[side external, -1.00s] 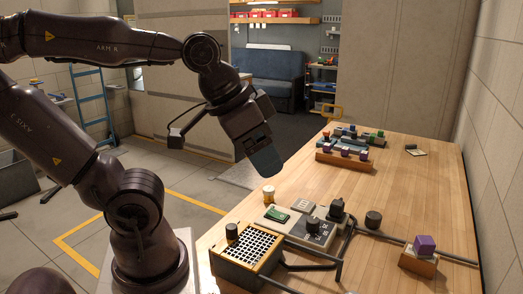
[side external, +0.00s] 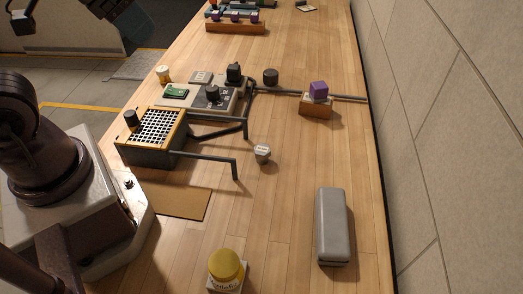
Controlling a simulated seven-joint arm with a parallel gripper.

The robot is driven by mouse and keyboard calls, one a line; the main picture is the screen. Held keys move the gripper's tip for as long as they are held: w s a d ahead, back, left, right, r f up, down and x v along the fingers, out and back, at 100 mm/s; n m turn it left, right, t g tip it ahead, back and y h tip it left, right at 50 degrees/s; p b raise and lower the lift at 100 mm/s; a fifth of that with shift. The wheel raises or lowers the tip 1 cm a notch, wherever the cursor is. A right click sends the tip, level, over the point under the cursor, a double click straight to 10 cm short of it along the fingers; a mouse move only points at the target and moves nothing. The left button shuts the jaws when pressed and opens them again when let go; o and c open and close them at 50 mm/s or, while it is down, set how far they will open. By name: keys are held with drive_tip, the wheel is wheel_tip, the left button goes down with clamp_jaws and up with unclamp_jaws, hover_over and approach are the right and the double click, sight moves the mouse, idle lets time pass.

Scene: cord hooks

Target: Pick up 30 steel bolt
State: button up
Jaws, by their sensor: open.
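A small grey hex-shaped piece with a pale, marked top (side external: 262,153), which looks like the steel bolt, stands alone on the wooden table, right of the end of a dark rail. Its lettering is too small to read. A dark part of my gripper (side external: 112,22) shows at the top left edge, cut off by the frame. It is open, far from the bolt, and its fingertips are not clear.
A grid-topped box (side external: 156,127) and a grey panel with knobs (side external: 205,93) stand left of the bolt. A yellow-lidded jar (side external: 226,268) and a grey case (side external: 331,226) are nearer. A purple cube (side external: 318,89) sits on a wooden block. Table around the bolt is mostly clear.

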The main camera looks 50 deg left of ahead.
drive_tip(key=shift+d, duration=0.1)
idle(0.4)
drive_tip(key=m+g+y, duration=0.3)
drive_tip(key=m+y, duration=0.8)
drive_tip(key=m, duration=0.8)
approach(263, 151)
drive_tip(key=s, duration=0.2)
drive_tip(key=s+f, duration=0.1)
drive_tip(key=s, duration=0.3)
drive_tip(key=shift+s+f, duration=0.2)
drive_tip(key=shift+f, duration=0.15)
drive_tip(key=w, duration=0.1)
drive_tip(key=w+f+m+t+y, duration=0.1)
drive_tip(key=w+m+t, duration=0.1)
drive_tip(key=shift+d+f, duration=0.25)
drive_tip(key=shift+w+d+r+m+t, duration=0.4)
drive_tip(key=shift+w+d+r+m, duration=0.15)
drive_tip(key=shift+w+m, duration=0.2)
drive_tip(key=shift+a, duration=0.4)
drive_tip(key=shift+y, duration=0.3)
drive_tip(key=x, duration=0.7)
drive_tip(key=shift+f, duration=0.15)
drive_tip(key=shift+r+x, duration=0.15)
drive_tip(key=shift+x, duration=1.15)
drive_tip(key=shift+r+x, duration=0.15)
drive_tip(key=shift+x, duration=1.2)
